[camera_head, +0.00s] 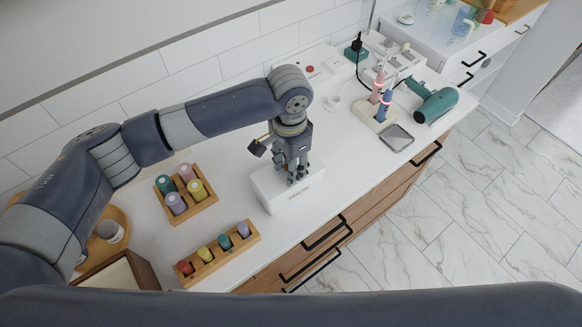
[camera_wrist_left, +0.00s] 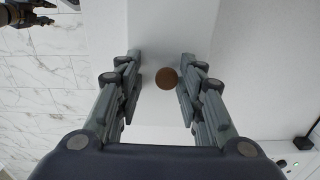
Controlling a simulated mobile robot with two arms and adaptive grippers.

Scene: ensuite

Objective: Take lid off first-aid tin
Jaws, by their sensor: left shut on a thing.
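The first-aid tin (camera_head: 293,200) is a white box with small lettering on its front, standing near the counter's front edge. Its white lid (camera_wrist_left: 160,40) fills the middle of the left wrist view, with a round brown knob (camera_wrist_left: 167,78) on top. My left gripper (camera_head: 296,178) points down on the tin, its fingers (camera_wrist_left: 160,85) on either side of the knob and shut on it. In the head view the fingers hide the knob. Whether the lid is apart from the tin cannot be told. What looks like my right gripper (camera_wrist_left: 28,13) shows partly at the left wrist view's top corner.
Two wooden racks (camera_head: 212,207) (camera_head: 250,238) of coloured bottles stand left of the tin. A stand with toothbrushes (camera_head: 376,115), a grey dish (camera_head: 396,138) and a teal hair dryer (camera_head: 437,104) are to the right. Bare counter (camera_head: 335,160) lies between.

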